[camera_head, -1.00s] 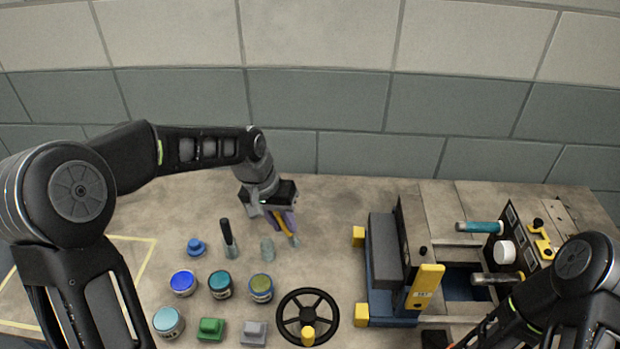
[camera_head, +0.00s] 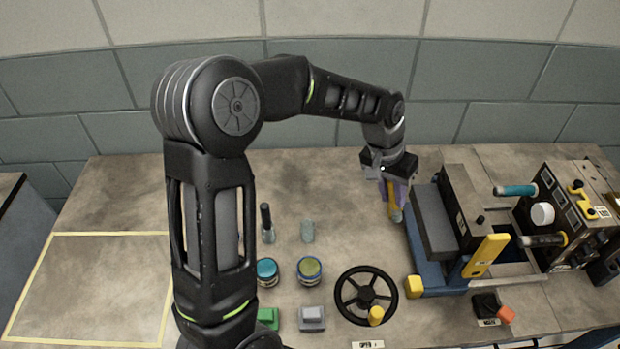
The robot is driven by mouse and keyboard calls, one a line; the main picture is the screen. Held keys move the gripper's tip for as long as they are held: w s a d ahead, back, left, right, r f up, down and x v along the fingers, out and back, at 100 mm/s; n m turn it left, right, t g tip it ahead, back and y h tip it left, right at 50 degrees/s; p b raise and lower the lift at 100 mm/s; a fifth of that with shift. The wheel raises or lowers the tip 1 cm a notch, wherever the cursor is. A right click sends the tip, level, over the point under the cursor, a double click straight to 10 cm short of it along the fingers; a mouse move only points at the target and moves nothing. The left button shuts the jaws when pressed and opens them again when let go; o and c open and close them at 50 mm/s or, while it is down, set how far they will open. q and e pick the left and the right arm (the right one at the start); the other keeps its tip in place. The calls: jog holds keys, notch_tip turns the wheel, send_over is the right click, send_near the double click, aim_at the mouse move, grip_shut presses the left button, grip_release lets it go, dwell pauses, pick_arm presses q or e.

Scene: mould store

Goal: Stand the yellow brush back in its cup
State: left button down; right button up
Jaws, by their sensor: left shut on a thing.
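My left gripper (camera_head: 392,180) is shut on the yellow brush (camera_head: 394,207). It holds the brush above the bench, close to the left side of the blue-based machine; the brush tip points down. Whether the tip touches the bench I cannot tell. A small translucent cup (camera_head: 307,232) stands on the bench to the left of the gripper and looks empty. Left of it another cup (camera_head: 268,235) holds a dark-handled brush (camera_head: 266,214). My right gripper is out of view.
The blue-based machine (camera_head: 428,277) with a yellow lever (camera_head: 487,256) stands right of the brush. A black handwheel (camera_head: 366,296) and jars (camera_head: 309,270) lie nearer. My left arm hides part of the bench. The yellow-taped area (camera_head: 90,285) is clear.

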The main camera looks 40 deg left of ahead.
pick_arm(q)
jog(key=s+a+m+g+y, duration=0.1)
jog(key=s+a, duration=0.3)
jog(key=a, duration=0.5)
jog(key=s+a+m+y, duration=0.1)
jog(key=s+a, duration=0.3)
jog(key=a, duration=0.5)
jog(key=shift+a+f+m+g, duration=0.2)
jog(key=shift+f+m+g, duration=0.1)
jog(key=shift+f+g, duration=0.15)
jog(key=shift+f+b, duration=0.2)
jog(key=shift+b, duration=0.1)
notch_tip(320, 180, down, 11)
jog(key=b, duration=0.8)
jog(key=shift+f, duration=0.1)
jog(key=c, duration=1.1)
grip_release()
jog(key=shift+c, duration=0.2)
